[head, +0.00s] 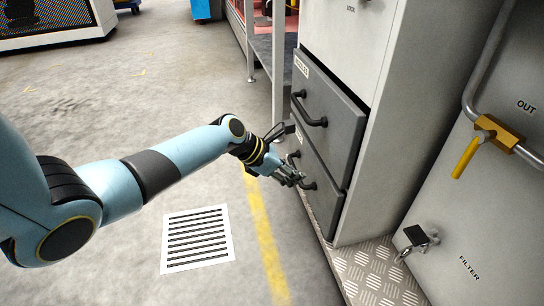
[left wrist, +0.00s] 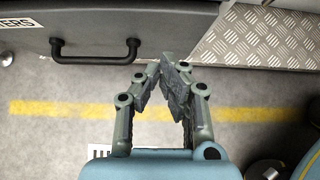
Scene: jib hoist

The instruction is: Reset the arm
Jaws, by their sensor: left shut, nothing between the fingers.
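My left arm (head: 180,155) reaches in from the left in the head view. My left gripper (head: 296,180) is beside the lower grey drawer (head: 322,195), overlapping part of its black handle in that view. In the left wrist view my left gripper (left wrist: 168,75) has its fingertips together with nothing between them. A black drawer handle (left wrist: 95,61) shows left of the fingertips, apart from them in that picture. My right gripper is in neither view.
An upper grey drawer (head: 335,110) with a black handle (head: 310,112) sits above. A grey panel at right carries a pipe, a yellow-handled valve (head: 467,157) and a tap (head: 418,238). Tread plate (head: 370,275) runs along the cabinet's foot. Open floor (head: 90,115) lies left.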

